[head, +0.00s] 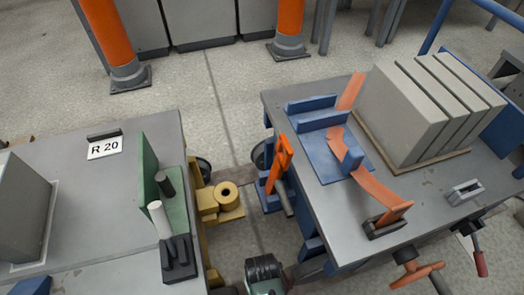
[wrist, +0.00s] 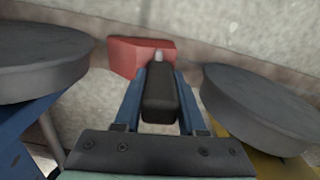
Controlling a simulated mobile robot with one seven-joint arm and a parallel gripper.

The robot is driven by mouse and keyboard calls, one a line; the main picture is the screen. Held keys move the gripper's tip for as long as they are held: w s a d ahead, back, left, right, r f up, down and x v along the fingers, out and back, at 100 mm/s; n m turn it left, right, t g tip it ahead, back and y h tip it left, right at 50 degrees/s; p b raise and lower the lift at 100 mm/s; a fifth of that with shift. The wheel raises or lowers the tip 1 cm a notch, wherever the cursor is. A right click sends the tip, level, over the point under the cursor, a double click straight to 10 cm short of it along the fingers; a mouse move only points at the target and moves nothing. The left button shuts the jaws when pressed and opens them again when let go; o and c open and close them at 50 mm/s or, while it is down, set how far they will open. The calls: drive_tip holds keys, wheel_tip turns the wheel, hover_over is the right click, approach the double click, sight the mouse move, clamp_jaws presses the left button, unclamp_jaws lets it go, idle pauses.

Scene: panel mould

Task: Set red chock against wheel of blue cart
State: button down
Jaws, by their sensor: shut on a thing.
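The red chock (wrist: 142,57) shows in the wrist view, just beyond my fingertips, with a short grey rod running from it to a black grip (wrist: 160,98). My gripper (wrist: 158,95) is shut on that black grip. A grey wheel (wrist: 35,65) on a blue mount is at left in the wrist view, close to the chock; I cannot tell whether they touch. The blue cart (head: 335,215) with its grey top stands at right in the head view. There, my dark wrist (head: 263,272) is low in the gap beside it; fingers and chock are hidden.
A second cart (head: 95,190) with yellow mounts stands at left, leaving a narrow gap. Its wheel (wrist: 262,108) is at right in the wrist view. An orange lever (head: 279,163) and yellow coupling (head: 224,197) jut into the gap. Orange posts (head: 108,35) stand behind.

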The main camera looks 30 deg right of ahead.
drive_tip(key=shift+f, duration=0.15)
drive_tip(key=shift+c, duration=2)
unclamp_jaws()
wheel_tip(320, 180, up, 13)
drive_tip(key=p, duration=0.9)
drive_tip(key=shift+p, duration=0.35)
